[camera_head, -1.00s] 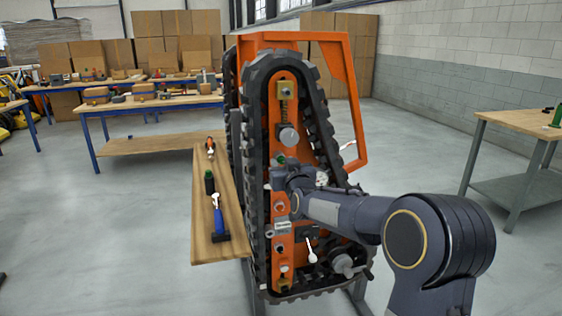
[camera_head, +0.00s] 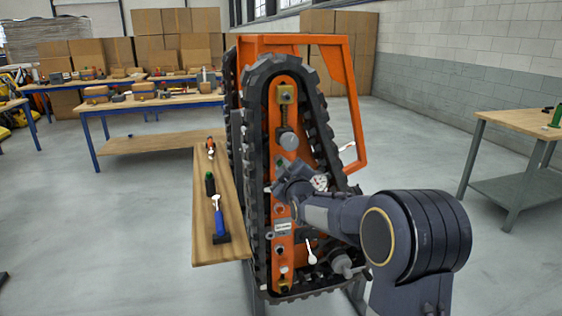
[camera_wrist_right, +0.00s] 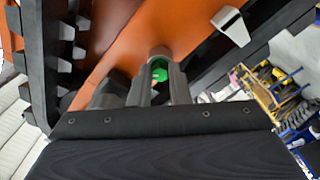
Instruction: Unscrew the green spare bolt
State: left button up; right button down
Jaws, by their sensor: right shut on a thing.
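The green spare bolt (camera_wrist_right: 158,72) shows in the right wrist view as a small green patch between my fingers, partly covered by them. My right gripper (camera_wrist_right: 160,80) is shut on it in front of the orange carrier plate (camera_wrist_right: 187,30). I cannot tell how far the bolt is threaded in. My left gripper is out of view.
The black track (camera_head: 253,170) surrounds the plate. A wooden shelf (camera_head: 205,245) on its left carries a blue-handled hammer (camera_head: 219,222), a green-handled tool (camera_head: 210,184) and an orange-handled tool (camera_head: 210,145). A white lever (camera_head: 311,254) juts out below my wrist.

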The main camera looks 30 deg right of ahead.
jog(key=shift+n, duration=0.3)
jog(key=n, duration=0.9)
jog(key=shift+n, duration=0.3)
jog(key=n+b, duration=0.3)
jog(key=n, duration=0.6)
jog(key=shift+n, duration=0.3)
jog(key=c, duration=1.5)
grip_release()
